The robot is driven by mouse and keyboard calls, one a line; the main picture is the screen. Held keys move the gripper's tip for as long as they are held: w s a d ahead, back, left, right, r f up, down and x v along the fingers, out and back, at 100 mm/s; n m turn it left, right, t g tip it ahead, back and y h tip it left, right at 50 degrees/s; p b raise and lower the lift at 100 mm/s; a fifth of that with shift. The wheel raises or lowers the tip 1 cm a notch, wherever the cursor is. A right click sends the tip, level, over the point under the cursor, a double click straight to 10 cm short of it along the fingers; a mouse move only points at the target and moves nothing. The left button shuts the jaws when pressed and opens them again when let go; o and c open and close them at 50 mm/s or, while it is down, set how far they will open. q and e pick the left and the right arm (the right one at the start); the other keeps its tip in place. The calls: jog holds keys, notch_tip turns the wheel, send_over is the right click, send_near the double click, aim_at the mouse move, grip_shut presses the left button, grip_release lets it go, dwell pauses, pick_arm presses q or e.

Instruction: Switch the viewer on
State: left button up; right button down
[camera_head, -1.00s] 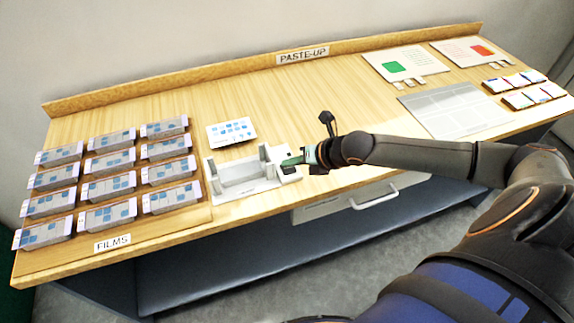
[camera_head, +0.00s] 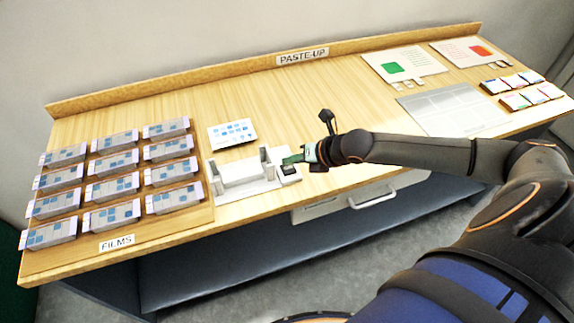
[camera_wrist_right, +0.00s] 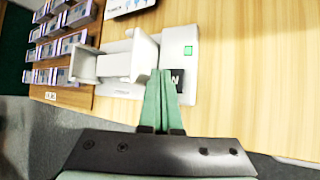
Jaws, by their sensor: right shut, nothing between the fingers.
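The viewer (camera_head: 240,190) is a white cradle with upright side walls, standing near the front edge of the table; no film shows in it. In the wrist view the right fingertips (camera_wrist_right: 161,73) lie beside the black patch; contact cannot be told. My left gripper is out of view.
Several films (camera_head: 113,188) stand in rows on a board at the left. A printed card (camera_head: 232,134) lies behind the viewer. The middle back of the table is clear.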

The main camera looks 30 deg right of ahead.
aim_at(292, 170)
notch_tip(292, 170, up, 4)
jog(key=p, duration=0.4)
jog(key=shift+r, duration=0.9)
